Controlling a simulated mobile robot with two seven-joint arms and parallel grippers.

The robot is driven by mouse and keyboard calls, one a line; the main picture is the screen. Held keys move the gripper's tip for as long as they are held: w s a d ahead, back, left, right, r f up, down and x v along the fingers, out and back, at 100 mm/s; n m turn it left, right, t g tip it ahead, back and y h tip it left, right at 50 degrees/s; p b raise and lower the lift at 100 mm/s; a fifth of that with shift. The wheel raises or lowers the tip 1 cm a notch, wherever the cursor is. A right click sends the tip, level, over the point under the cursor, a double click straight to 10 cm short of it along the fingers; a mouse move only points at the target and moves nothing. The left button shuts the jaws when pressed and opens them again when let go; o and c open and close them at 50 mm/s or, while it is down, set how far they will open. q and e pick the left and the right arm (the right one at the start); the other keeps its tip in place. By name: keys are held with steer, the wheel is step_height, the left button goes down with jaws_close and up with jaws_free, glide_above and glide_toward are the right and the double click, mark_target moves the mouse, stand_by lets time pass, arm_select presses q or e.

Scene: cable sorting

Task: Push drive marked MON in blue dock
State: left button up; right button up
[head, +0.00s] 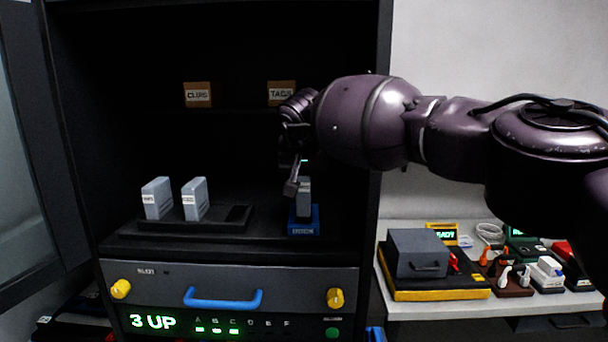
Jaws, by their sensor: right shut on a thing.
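A grey drive (304,197) stands upright at the blue dock (303,228), on the right of the cabinet shelf. Its label is too hidden to read. My right gripper (293,186) comes in from the right, reaches down to this drive and is shut on it. I cannot tell how deep the drive sits in the dock. Two other grey drives, a left one (157,199) and a right one (195,199), stand upright in a black rack (235,217) to the left. Their small labels are not legible. My left gripper is not in view.
Below is a panel with a blue handle (222,299), yellow knobs and a green "3 UP" display (152,322). Boxes labelled CLIPS (198,95) and TAGS (281,92) sit higher up. A white side table (455,306) holds a grey box (417,254) and several small items.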

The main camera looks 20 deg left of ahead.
stand_by(0.3)
steer(key=shift+p, duration=0.4)
stand_by(0.6)
stand_by(0.5)
stand_by(0.9)
steer(key=shift+f, duration=0.35)
steer(key=shift+f, duration=0.1)
stand_by(0.4)
steer(key=shift+f, duration=0.55)
stand_by(0.4)
steer(key=shift+f, duration=0.1)
stand_by(0.6)
